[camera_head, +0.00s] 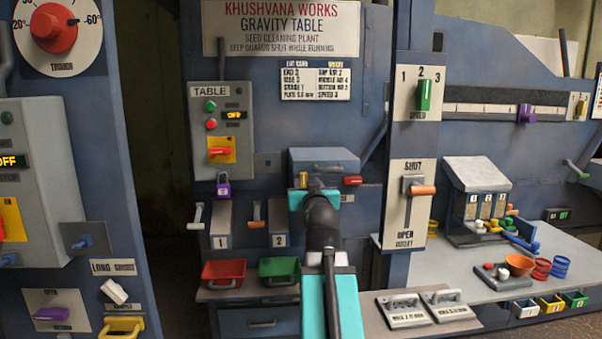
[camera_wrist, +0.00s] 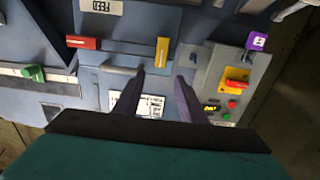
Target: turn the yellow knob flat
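The yellow knob (camera_wrist: 162,52) is a narrow bar that stands upright on the blue panel in the wrist view. It is just beyond my gripper (camera_wrist: 160,76), roughly in line with the gap between the two dark fingers. The fingers are apart with nothing seen between them, and the knob looks clear of both tips.
A red handle (camera_wrist: 83,42) lies flat to one side of the knob. A purple tag (camera_wrist: 257,41) and a grey control box with a red switch (camera_wrist: 236,85) are on the other side.

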